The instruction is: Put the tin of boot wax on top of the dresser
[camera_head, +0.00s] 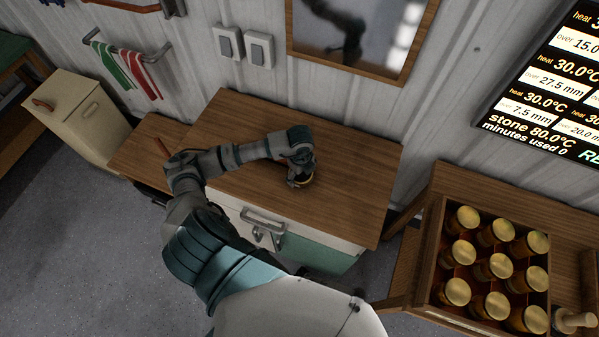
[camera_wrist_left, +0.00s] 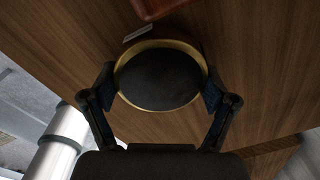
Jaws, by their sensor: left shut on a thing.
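The tin of boot wax (camera_wrist_left: 160,78) is round, with a dark flat face and a brass-coloured rim. It sits between the two fingers of my left gripper (camera_wrist_left: 160,100), which is shut on it. In the head view my left gripper (camera_head: 300,181) is over the middle of the dresser (camera_head: 350,195), a wooden top above a white and teal front. The gripper hides most of the tin there. Wood grain lies behind the tin in the wrist view; I cannot tell whether the tin touches it. My right gripper is not in view.
A crate (camera_head: 432,258) of gold-lidded jars stands on a wooden bench at the right. A mirror (camera_head: 350,35) hangs behind the dresser. A reddish-brown object (camera_wrist_left: 155,8) lies close to the tin. The dresser's right part is clear.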

